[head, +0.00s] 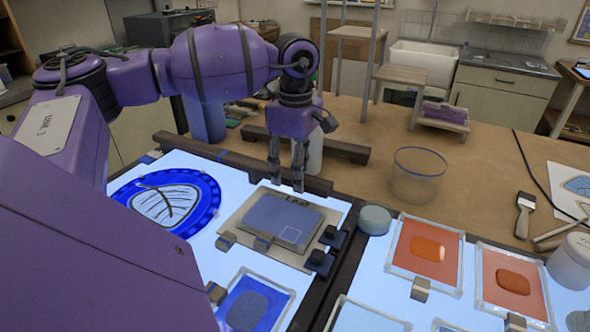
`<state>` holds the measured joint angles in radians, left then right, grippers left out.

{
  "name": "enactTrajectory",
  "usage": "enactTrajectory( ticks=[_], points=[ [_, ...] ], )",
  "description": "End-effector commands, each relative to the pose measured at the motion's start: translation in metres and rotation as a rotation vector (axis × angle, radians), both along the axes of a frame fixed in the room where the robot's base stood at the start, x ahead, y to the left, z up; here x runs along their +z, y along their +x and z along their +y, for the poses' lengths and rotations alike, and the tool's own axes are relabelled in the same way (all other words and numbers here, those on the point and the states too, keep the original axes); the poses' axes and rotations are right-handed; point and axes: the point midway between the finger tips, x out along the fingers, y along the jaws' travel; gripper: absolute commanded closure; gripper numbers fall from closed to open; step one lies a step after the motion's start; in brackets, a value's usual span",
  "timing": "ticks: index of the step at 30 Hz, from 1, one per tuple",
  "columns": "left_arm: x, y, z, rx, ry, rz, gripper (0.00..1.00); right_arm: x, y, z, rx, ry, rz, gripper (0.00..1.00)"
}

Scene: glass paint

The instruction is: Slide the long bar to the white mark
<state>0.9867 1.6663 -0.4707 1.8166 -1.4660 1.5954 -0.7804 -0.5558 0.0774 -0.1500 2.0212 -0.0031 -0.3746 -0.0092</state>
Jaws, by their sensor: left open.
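A long dark brown bar (215,153) lies along the back edge of the left light panel. A second dark bar (346,151) lies behind it, partly hidden by my left gripper. I cannot tell for sure which is the long bar. My left gripper (286,184) is open and points down by the first bar, behind the grey-blue plate; whether it touches the bar is unclear. My right gripper is out of view.
A blue dish with a leaf drawing (124,188) lies left of the plate. Small dark blocks (320,260) stand at its right. A clear glass bowl (416,176), orange framed panels (427,250) and a brush (523,212) are to the right. The brown tabletop behind is partly clear.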

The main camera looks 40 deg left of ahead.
Motion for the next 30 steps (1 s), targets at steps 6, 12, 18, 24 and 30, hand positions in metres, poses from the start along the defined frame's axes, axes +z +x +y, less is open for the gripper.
enactTrajectory(
  ticks=[6,12,18,24,30],
  points=[
    [-0.0088,-0.0001,-0.0001,0.000,0.000,0.000,0.50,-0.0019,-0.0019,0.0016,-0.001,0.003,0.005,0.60],
    [-0.0088,-0.0001,-0.0001,0.000,0.000,0.000,0.54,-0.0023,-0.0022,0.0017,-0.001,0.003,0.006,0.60],
    [-0.0086,-0.0001,-0.0001,0.000,0.000,0.000,0.80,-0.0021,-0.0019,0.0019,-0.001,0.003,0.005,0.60],
    [-0.0084,0.0000,-0.0001,0.000,0.000,0.000,1.00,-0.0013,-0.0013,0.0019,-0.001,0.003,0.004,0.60],
    [-0.0085,-0.0025,-0.0004,0.000,0.001,0.000,1.00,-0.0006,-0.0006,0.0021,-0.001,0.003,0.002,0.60]
  ],
)
